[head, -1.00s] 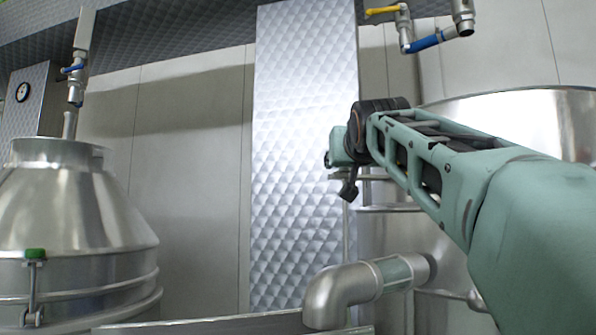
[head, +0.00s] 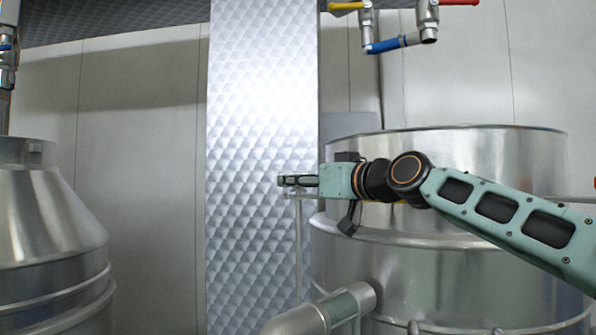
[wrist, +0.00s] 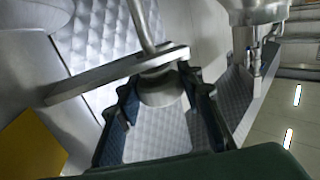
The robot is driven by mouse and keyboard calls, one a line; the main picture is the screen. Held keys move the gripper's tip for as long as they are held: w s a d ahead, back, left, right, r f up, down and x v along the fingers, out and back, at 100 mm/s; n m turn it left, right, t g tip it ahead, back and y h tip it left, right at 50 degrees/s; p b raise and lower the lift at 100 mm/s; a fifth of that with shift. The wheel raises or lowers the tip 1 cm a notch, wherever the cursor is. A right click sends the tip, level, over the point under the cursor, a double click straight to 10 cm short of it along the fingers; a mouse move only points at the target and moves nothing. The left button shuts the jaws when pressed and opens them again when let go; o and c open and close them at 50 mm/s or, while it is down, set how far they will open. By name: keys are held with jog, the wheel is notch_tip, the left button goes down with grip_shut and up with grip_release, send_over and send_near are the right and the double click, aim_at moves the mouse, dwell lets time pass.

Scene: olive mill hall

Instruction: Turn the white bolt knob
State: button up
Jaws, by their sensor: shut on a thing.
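In the wrist view a pale, rounded knob (wrist: 160,92) sits between the two dark fingers of my gripper (wrist: 157,84). The fingers close on its sides. A flat metal bar (wrist: 105,78) with a thin rod (wrist: 142,25) rising from it lies just beyond the knob and hides part of it. In the head view my gripper (head: 298,181) points left in front of the quilted metal panel, at the top of a thin upright rod (head: 299,245). The knob is too small to make out there.
A large steel tank (head: 470,265) stands behind and below my arm. A steel vessel (head: 45,245) is at the left. A pipe elbow (head: 320,315) lies below my gripper. Valves with yellow (head: 346,6) and blue (head: 392,44) handles hang above. The quilted panel (head: 255,90) stands behind.

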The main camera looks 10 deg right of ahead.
jog(key=shift+f+n+g+y, duration=0.3)
jog(key=shift+f+y, duration=0.05)
jog(key=shift+y, duration=0.05)
jog(key=o, duration=1.2)
jog(key=shift+r, duration=0.15)
jog(key=v, duration=1.2)
